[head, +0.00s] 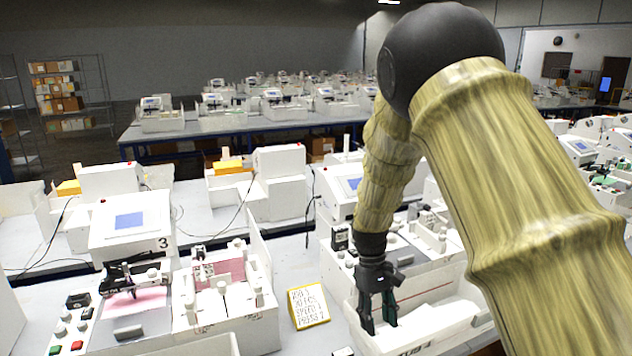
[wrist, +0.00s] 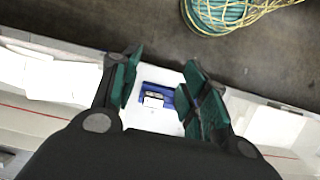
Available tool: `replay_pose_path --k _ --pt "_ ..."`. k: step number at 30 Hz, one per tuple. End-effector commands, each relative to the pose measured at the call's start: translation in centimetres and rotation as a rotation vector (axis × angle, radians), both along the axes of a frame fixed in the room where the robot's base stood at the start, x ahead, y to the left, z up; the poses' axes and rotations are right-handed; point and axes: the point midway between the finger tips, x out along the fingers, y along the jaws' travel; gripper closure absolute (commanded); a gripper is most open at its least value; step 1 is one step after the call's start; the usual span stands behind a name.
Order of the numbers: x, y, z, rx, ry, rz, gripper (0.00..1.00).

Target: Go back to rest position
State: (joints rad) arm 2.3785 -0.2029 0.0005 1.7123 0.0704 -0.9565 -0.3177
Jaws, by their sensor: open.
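My gripper (head: 378,312) points down over the white tray (head: 437,290) at the front right of the head view. Its two dark green fingers are apart with nothing held between them. In the wrist view my gripper (wrist: 160,95) is also open. A small blue and white item (wrist: 157,98) shows between and beyond the fingertips, apart from them as far as I can tell. My arm in its tan sleeve reaches across the right side of the head view and hides part of the bench behind it.
A pen plotter marked 3 (head: 130,225) stands at the left, beside a white organizer (head: 225,300). A yellow-edged note card (head: 309,306) stands between the organizer and the tray. In the wrist view, a green coil with yellow cord (wrist: 222,14) lies on the dark floor beyond the bench edge.

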Motion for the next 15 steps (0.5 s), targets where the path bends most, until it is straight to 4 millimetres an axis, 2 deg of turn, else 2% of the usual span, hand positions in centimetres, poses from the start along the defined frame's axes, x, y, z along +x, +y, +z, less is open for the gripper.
replay_pose_path --k 1,8,15 --pt "-0.5 -0.3 -1.4 0.001 0.003 -0.006 0.55" --pt "-0.1 -1.0 -7.3 0.006 -0.002 -0.026 0.55" --pt "-3.2 -2.4 -13.8 0.012 -0.032 -0.062 0.55"
